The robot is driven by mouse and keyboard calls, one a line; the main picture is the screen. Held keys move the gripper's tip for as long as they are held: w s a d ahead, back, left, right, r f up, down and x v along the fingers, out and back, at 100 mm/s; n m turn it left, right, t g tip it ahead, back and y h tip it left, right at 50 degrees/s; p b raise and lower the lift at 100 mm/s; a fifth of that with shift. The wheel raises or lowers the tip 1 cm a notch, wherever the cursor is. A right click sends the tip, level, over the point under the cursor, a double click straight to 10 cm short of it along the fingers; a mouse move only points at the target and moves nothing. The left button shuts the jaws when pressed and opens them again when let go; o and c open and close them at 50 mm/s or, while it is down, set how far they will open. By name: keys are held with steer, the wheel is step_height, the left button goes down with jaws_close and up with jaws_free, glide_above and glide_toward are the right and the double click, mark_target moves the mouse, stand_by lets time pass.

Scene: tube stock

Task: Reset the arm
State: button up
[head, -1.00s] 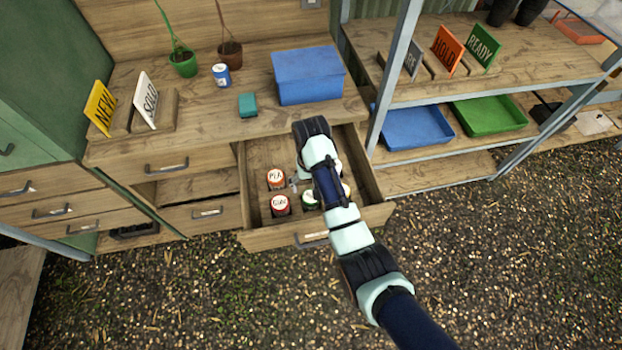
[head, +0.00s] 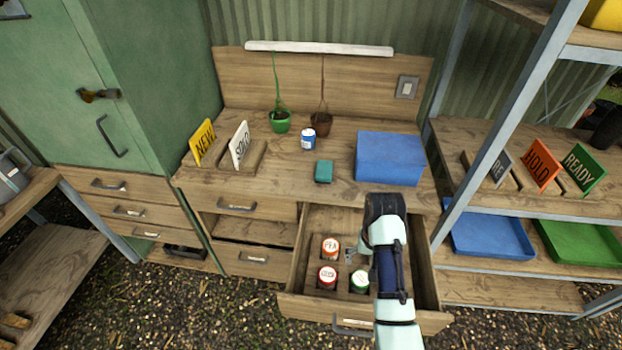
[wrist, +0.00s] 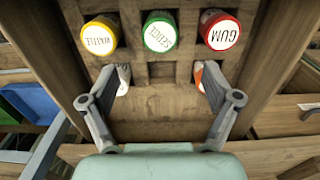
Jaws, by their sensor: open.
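My arm reaches over the open drawer (head: 318,313) of the wooden bench in the head view. My gripper (wrist: 161,80) is open and empty in the wrist view, its fingers spread above the drawer's compartments. In the head view, the orange-lidded tin (head: 330,247), the red-lidded tin (head: 327,276) and the green-lidded tin (head: 359,281) sit in the drawer. My arm hides the drawer's right part.
On the bench top stand a blue box (head: 390,158), a teal block (head: 324,171), a blue-and-white can (head: 308,139), two plant pots and sign cards. A metal-framed shelf with a blue tray (head: 488,234) and a green tray (head: 585,242) stands right. Gravel floor lies in front.

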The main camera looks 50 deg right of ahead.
steer(key=w+a+r+n+t+h, duration=0.1)
steer(key=w+a+r+n+t, duration=0.2)
steer(key=w+a, duration=0.45)
steer(key=w+a+r+n+t+h, duration=0.15)
steer(key=w+a, duration=0.35)
steer(key=a, duration=0.6)
steer(key=s+a+r+n+t+y, duration=0.1)
steer(key=a+r+n+t, duration=0.25)
steer(key=a+r, duration=0.45)
steer(key=s+a+r+n+t+y, duration=0.1)
steer(key=s+a+r+n+t, duration=0.2)
steer(key=a, duration=0.9)
step_height(320, 180, up, 36)
steer(key=a+t+p, duration=0.2)
steer(key=p, duration=3.2)
step_height(320, 180, down, 50)
steer(key=b, duration=5.1)
